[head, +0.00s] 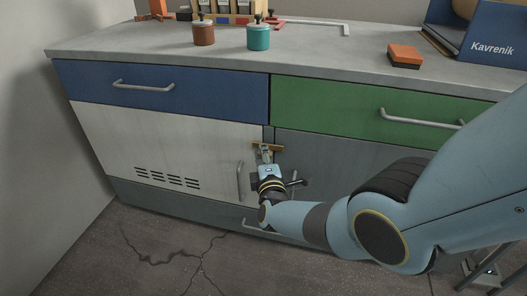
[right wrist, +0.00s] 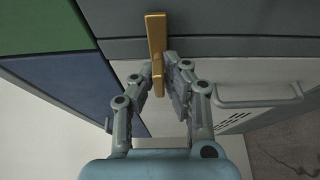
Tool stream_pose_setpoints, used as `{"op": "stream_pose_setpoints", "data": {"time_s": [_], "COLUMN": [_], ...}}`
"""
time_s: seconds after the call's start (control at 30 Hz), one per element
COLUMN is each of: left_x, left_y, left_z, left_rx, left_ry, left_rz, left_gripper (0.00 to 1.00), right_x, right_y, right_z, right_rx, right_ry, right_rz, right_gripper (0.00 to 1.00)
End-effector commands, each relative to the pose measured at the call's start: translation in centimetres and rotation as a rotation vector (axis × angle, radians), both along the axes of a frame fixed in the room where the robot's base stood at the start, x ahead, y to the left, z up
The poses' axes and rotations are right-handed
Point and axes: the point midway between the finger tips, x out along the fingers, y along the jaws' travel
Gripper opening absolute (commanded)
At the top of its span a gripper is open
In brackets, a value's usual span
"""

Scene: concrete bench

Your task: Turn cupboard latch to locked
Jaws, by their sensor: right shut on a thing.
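The brass latch (head: 274,146) is a flat bar lying roughly level across the gap between the white cupboard door (head: 205,150) and the grey door (head: 335,160), just under the drawers. My right gripper (head: 265,154) reaches it from below and in front, its fingers shut on it. In the right wrist view the latch (right wrist: 156,35) runs from over the grey front down to over the white door, and the fingertips (right wrist: 160,72) are on either side of its lower part. The fingers partly hide the latch in the head view. My left gripper is not in view.
A blue drawer (head: 200,92) and a green drawer (head: 355,112) with bar handles lie above the doors. The white door's handle (head: 240,180) is close to the left of my gripper. Two lidded jars (head: 258,38) and an orange-topped block (head: 404,54) stand on the bench top.

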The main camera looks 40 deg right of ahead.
Motion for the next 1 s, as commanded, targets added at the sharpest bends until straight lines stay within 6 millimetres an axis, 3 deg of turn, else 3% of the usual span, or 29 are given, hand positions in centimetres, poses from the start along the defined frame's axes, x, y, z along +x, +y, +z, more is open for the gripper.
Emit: {"op": "stream_pose_setpoints", "data": {"time_s": [0.37, 0.4, 0.57, 1.0], "left_x": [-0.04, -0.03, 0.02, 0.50], "left_y": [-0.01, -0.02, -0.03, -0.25], "left_z": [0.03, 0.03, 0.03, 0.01], "left_rx": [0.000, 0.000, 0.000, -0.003], "left_ry": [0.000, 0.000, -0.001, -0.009], "left_rz": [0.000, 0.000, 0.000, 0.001], "left_gripper": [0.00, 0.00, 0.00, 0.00], "right_x": [0.14, 0.16, 0.13, -0.52], "right_y": [-0.38, -0.38, -0.34, 0.16], "right_z": [0.32, 0.33, 0.28, -0.05], "right_rx": [-0.011, -0.011, -0.009, -0.006], "right_ry": [-0.002, -0.004, -0.002, 0.002], "right_rz": [-0.003, -0.003, -0.003, -0.001], "right_gripper": [0.00, 0.12, 0.33, 0.33]}}
